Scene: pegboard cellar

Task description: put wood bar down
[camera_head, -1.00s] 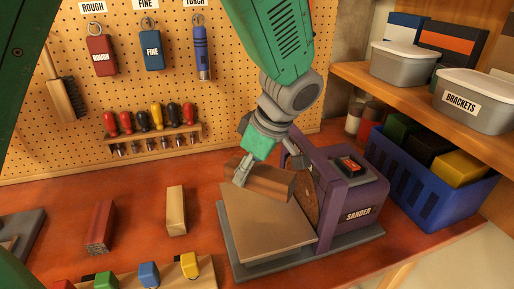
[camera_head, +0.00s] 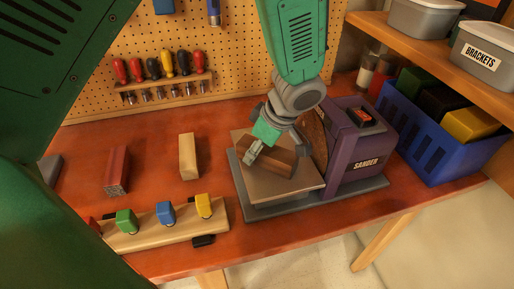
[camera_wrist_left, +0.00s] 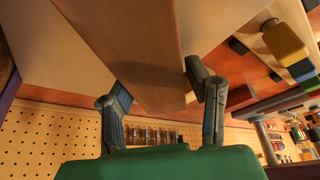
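The wood bar (camera_head: 273,160) is a brown block over the flat table (camera_head: 268,186) of the purple sander (camera_head: 350,155), with one end close to the sanding disc (camera_head: 316,138). I cannot tell for sure whether it rests on that table. My left gripper (camera_head: 263,146) is shut on the bar from above. In the left wrist view, the bar (camera_wrist_left: 135,45) lies between the two fingers (camera_wrist_left: 160,90). My right gripper is not in view.
A dark red bar (camera_head: 117,170) and a pale bar (camera_head: 188,156) lie on the red bench left of the sander. A wooden strip (camera_head: 180,234) with coloured blocks is at the front. A blue crate (camera_head: 436,150) stands right. Bench between the bars is clear.

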